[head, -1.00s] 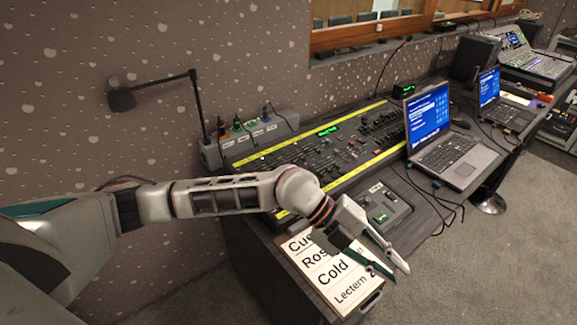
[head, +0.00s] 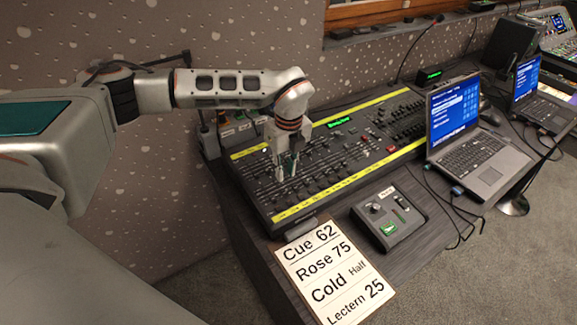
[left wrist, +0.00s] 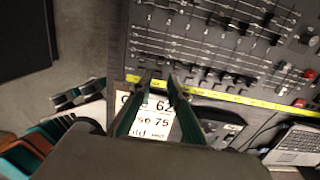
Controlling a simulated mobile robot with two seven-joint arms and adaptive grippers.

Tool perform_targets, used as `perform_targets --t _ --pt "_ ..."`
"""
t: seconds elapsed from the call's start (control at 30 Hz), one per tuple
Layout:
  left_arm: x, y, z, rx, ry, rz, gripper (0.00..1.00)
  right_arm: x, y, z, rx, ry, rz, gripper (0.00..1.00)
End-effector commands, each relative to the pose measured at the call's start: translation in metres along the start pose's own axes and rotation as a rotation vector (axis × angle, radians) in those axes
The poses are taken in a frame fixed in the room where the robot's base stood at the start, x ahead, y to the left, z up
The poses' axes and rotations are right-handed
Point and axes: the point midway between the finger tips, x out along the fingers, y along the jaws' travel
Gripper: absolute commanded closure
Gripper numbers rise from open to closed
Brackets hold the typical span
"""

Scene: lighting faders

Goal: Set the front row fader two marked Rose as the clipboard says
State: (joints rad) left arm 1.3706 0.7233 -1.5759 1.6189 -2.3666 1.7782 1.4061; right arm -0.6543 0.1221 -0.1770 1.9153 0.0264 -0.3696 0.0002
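The clipboard (head: 333,277) lies in front of the lighting desk and reads Cue 62, Rose 75, Cold Half, Lectern 25. The desk (head: 345,180) is dark with rows of faders and yellow strips along its long edges. The fader labels are too small to read, so I cannot tell which one is Rose. My left gripper (head: 287,175) points down over the left part of the desk, fingers slightly apart and nothing seen between them. In the left wrist view the fingers (left wrist: 160,76) point toward the front yellow strip and front faders. Contact with a fader cannot be told.
A small control box (head: 388,218) with a green button sits right of the clipboard. An open laptop (head: 470,155) stands at the desk's right end, with cables beside it. A lamp arm and a socket box (head: 230,128) are behind my left arm.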

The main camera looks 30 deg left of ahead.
Motion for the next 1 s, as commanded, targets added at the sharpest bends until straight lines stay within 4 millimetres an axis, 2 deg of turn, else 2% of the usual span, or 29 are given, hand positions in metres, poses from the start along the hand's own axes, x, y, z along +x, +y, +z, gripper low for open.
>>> perform_targets --t 0.53,0.8,1.0 --pt "0.055 0.0 -0.002 0.003 0.003 0.0 0.83 0.014 -0.017 -0.009 -0.007 0.062 -0.029 0.6" --pt "0.081 0.0 -0.002 0.003 0.003 0.0 0.83 0.023 -0.018 0.003 -0.006 0.06 -0.029 0.6" --pt "0.086 -0.001 -0.002 0.004 0.002 -0.002 0.83 0.025 -0.018 0.008 -0.007 0.054 -0.028 0.6"
